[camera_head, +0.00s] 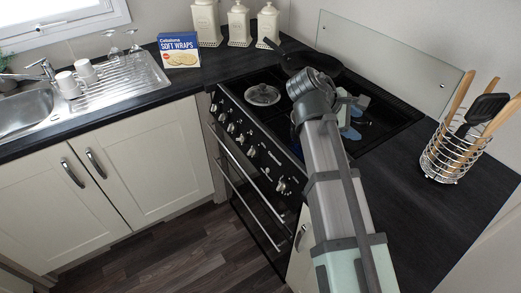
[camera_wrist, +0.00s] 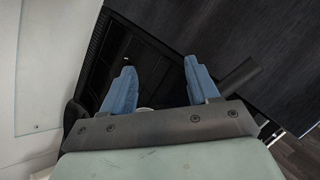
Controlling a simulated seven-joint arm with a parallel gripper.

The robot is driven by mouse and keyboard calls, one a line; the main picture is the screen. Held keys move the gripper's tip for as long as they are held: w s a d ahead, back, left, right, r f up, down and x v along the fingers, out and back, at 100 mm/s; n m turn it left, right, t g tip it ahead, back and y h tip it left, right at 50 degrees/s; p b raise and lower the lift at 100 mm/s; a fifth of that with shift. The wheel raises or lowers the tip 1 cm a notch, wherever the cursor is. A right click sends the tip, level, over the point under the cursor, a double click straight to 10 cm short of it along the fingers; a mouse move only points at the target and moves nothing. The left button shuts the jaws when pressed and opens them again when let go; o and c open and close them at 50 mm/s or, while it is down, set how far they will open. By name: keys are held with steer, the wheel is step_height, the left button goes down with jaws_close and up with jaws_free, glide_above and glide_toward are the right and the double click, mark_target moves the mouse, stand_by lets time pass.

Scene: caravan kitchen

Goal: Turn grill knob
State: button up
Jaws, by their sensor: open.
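The cooker's front panel carries a row of several silver knobs (camera_head: 240,138) in the head view. The panel's lettering is too small to read, so I cannot tell which one is the grill knob. My gripper shows in the wrist view (camera_wrist: 158,82) with two blue fingers spread apart and nothing between them. In the head view, my arm hides most of the gripper, which is over the right part of the black hob (camera_head: 385,112). It is apart from the knobs, behind and to the right of them. No knob can be made out in the wrist view.
A wire utensil holder (camera_head: 445,160) stands on the right worktop. A soft wraps box (camera_head: 179,50) stands left of the hob.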

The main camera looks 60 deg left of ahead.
steer(key=s+a+f+n+y, duration=0.2)
steer(key=s+a+n, duration=0.2)
steer(key=s+a, duration=0.85)
steer(key=n+y, duration=0.2)
steer(key=n, duration=0.3)
glide_toward(249, 153)
steer(key=x, duration=0.6)
steer(key=r+x, duration=0.1)
steer(key=x, duration=0.2)
steer(key=shift+w, duration=0.35)
steer(key=shift+c, duration=0.4)
steer(key=c, duration=0.9)
steer(key=shift+c, duration=0.2)
